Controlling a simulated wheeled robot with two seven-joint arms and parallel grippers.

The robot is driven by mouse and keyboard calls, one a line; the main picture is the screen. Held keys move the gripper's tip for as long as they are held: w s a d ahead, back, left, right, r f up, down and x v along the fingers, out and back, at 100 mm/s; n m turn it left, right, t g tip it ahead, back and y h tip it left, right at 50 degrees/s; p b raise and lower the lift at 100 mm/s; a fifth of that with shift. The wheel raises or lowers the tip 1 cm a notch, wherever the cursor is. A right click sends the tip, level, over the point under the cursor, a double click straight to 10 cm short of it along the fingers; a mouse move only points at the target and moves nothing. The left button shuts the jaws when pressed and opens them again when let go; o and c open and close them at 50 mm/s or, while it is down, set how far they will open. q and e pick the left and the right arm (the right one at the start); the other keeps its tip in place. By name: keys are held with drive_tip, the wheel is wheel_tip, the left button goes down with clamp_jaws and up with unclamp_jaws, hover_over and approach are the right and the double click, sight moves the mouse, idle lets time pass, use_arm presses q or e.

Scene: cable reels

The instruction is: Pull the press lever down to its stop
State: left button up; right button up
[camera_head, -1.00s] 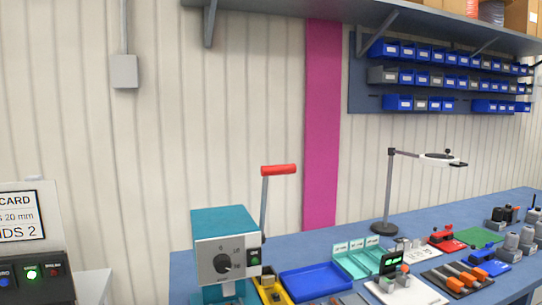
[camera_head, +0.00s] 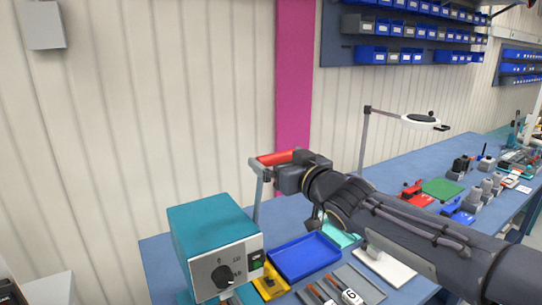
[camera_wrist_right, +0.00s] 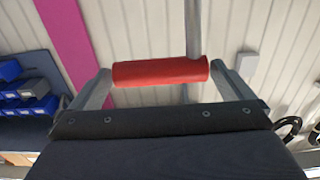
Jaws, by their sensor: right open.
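The press (camera_head: 205,225) is a teal box with a grey dial front at the lower left of the head view. Its grey lever (camera_head: 257,197) stands up and ends in a red handle (camera_head: 272,158). My right gripper (camera_head: 279,172) is at the handle and hides part of it. In the right wrist view the red handle (camera_wrist_right: 160,72) lies crosswise between the open fingers of my right gripper (camera_wrist_right: 162,84), one finger near each end. I cannot tell whether they touch it. The lever's rod (camera_wrist_right: 192,30) runs up from the handle's right end. My left gripper is out of view.
A blue tray (camera_head: 305,258) and a yellow fixture (camera_head: 270,283) sit beside the press. A lamp (camera_head: 364,140) stands behind my right arm. Blue bins (camera_head: 400,25) hang on the wall. Tools and small devices fill the bench further right.

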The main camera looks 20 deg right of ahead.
drive_tip(key=w, duration=0.2)
drive_tip(key=shift+w+a+f+b, duration=0.2)
drive_tip(key=shift+w+b, duration=0.1)
drive_tip(key=shift+w, duration=0.1)
drive_tip(key=shift+w+r, duration=0.15)
drive_tip(key=shift+w, duration=0.25)
